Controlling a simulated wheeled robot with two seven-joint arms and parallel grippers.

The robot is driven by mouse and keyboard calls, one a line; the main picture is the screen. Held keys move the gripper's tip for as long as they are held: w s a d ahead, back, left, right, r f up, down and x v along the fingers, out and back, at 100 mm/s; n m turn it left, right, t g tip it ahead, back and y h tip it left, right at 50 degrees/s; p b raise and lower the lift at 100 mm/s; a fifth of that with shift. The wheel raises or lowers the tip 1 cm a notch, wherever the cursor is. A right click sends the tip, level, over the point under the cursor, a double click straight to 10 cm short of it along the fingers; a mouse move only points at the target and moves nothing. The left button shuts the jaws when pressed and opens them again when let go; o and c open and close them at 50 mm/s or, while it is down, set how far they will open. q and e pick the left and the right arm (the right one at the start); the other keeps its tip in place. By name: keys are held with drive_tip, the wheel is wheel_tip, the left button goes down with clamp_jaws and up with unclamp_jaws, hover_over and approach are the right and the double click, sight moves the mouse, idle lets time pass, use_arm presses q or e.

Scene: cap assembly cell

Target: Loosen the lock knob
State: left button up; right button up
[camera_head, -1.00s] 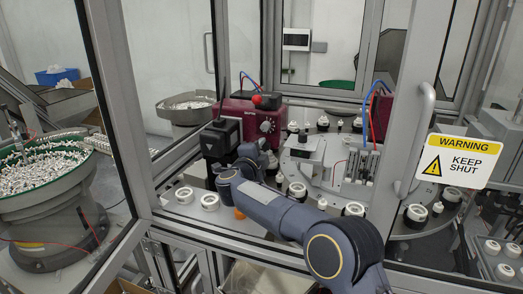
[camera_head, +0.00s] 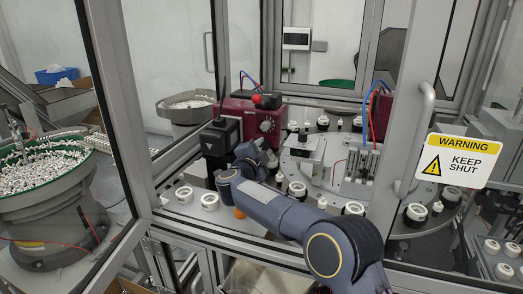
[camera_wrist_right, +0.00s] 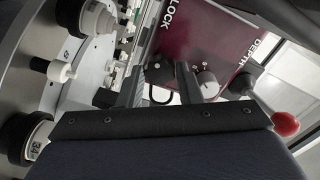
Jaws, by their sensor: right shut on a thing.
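The maroon unit (camera_head: 240,113) stands inside the cell, left of centre in the head view. In the right wrist view its panel (camera_wrist_right: 195,35) carries the words LOCK and DEPTH. My right gripper (camera_wrist_right: 161,80) is at this panel, below the word LOCK, with a finger on each side of a small black part, the lock knob (camera_wrist_right: 160,70). The jaws are shut on it. In the head view my right gripper (camera_head: 250,157) is beside the unit's black block, and its fingertips and the knob are hard to make out. My left gripper is not in view.
A grey dial (camera_wrist_right: 207,84) sits close right of the fingers, with a red ball (camera_wrist_right: 285,124) farther right. A round table (camera_head: 310,178) with several white and black parts is right of the gripper. The door handle (camera_head: 417,135) and frame posts stand in front.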

drive_tip(key=o, duration=1)
drive_tip(key=shift+c, duration=0.2)
drive_tip(key=shift+s, duration=0.1)
drive_tip(key=shift+s+a+f+b, duration=0.1)
drive_tip(key=shift+s+a+b, duration=0.1)
drive_tip(key=shift+s+b, duration=0.15)
drive_tip(key=b+v, duration=0.2)
drive_tip(key=v, duration=0.5)
drive_tip(key=shift+b, duration=0.4)
